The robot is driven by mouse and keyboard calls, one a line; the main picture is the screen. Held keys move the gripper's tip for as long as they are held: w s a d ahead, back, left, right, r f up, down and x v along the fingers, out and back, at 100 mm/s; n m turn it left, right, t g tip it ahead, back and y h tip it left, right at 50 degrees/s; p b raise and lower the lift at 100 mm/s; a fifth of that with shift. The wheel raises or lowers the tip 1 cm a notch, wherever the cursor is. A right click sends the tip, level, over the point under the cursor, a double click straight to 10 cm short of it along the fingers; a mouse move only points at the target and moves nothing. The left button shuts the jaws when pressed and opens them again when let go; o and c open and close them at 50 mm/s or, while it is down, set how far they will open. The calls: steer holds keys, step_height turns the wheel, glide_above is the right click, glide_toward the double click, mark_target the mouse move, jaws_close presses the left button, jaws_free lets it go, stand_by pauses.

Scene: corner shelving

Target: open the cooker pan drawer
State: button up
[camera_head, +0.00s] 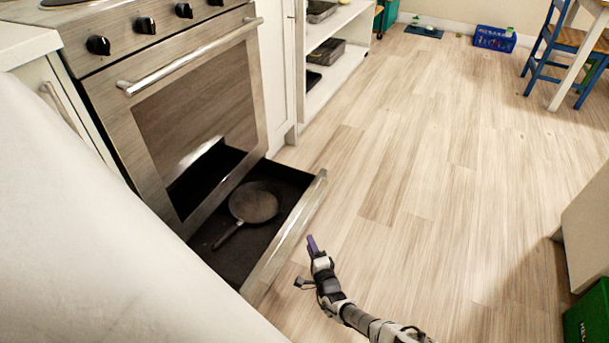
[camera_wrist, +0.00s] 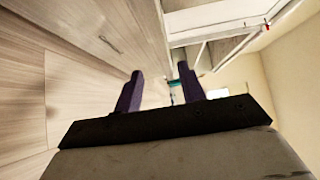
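The cooker pan drawer (camera_head: 288,236) is pulled out below the oven door in the head view. Its metal front stands well away from the cooker (camera_head: 170,95). A dark frying pan (camera_head: 254,203) lies inside, its handle towards the lower left. My gripper (camera_head: 312,241) is just right of the drawer front, on its outer side, with a small gap in the picture; whether they touch I cannot tell. In the wrist view my gripper's purple fingers (camera_wrist: 159,82) are apart with nothing held between them. The drawer is not clearly recognisable in the wrist view.
The wooden floor (camera_head: 420,190) to the right is clear. White open shelving (camera_head: 335,50) stands beyond the cooker. A blue chair (camera_head: 560,50) and a blue crate (camera_head: 495,38) are at the back right. A green box (camera_head: 590,315) is at the lower right.

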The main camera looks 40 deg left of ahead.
mark_target(303, 228)
steer(key=b+x, duration=0.2)
steer(key=x, duration=0.4)
steer(key=shift+f, duration=0.15)
steer(key=shift+w+a+b, duration=0.4)
steer(key=shift+a+b, duration=0.05)
steer(key=shift+a, duration=0.1)
jaws_close()
